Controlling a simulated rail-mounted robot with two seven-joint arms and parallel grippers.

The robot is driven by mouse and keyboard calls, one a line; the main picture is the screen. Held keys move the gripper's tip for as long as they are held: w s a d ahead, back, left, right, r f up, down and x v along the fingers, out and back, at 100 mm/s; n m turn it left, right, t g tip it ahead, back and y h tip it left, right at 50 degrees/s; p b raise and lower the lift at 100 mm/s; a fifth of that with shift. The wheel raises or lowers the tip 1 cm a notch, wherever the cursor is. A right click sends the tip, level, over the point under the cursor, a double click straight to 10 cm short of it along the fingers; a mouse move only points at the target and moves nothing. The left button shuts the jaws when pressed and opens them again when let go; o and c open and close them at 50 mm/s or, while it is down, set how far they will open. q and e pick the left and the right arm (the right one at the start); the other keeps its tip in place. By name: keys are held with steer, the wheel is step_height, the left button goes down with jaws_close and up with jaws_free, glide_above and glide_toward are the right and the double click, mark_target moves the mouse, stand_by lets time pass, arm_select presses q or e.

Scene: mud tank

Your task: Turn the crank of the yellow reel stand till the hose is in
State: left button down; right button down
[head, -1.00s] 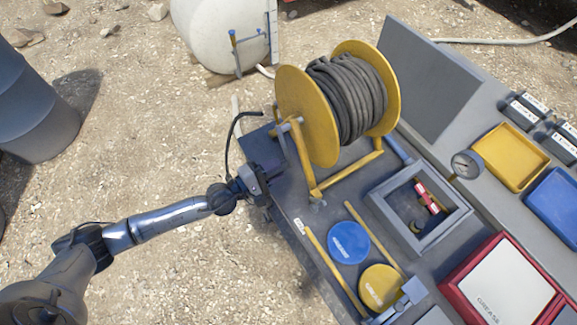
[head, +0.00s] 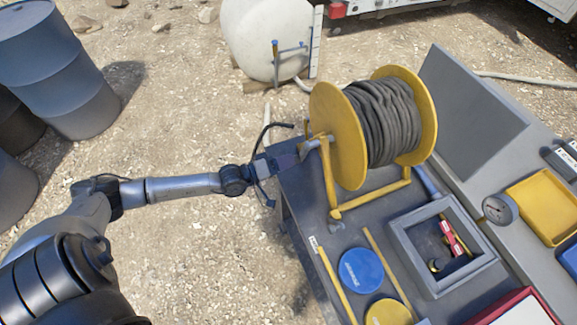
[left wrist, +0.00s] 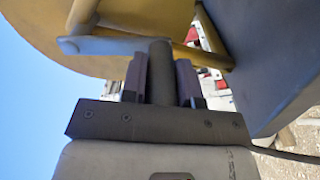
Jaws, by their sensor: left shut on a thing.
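The yellow reel stand (head: 337,132) stands on the grey bench, with dark hose (head: 385,120) wound on its drum between two yellow flanges. A loose black hose-like length (head: 268,130) shows beside my left gripper in the head view. My left gripper (head: 300,150) is at the crank side of the reel. In the left wrist view its two fingers (left wrist: 161,80) are shut on the grey upright crank handle (left wrist: 160,65). The crank arm (left wrist: 100,46) runs left from the handle's top, in front of the yellow flange (left wrist: 60,30). My right gripper is not in view.
A square grey-framed bin (head: 405,240) with a red item stands in front of the reel. Blue (head: 361,270) and yellow round lids lie near the bench's front. A yellow tray (head: 540,205) is at right. Blue-grey drums (head: 50,70) stand at far left; a white tank (head: 265,40) is behind.

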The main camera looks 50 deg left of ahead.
arm_select(q)
steer(key=shift+w+a+r+m, duration=0.15)
steer(key=shift+a+m, duration=0.2)
steer(key=shift+m, duration=0.05)
steer(key=shift+w+a+r+m, duration=0.1)
steer(key=shift+a+m, duration=0.25)
steer(key=shift+m, duration=0.05)
steer(key=c, duration=0.9)
jaws_free()
steer(key=shift+r, duration=0.1)
steer(key=shift+p+v, duration=0.85)
steer(key=shift+v, duration=6.05)
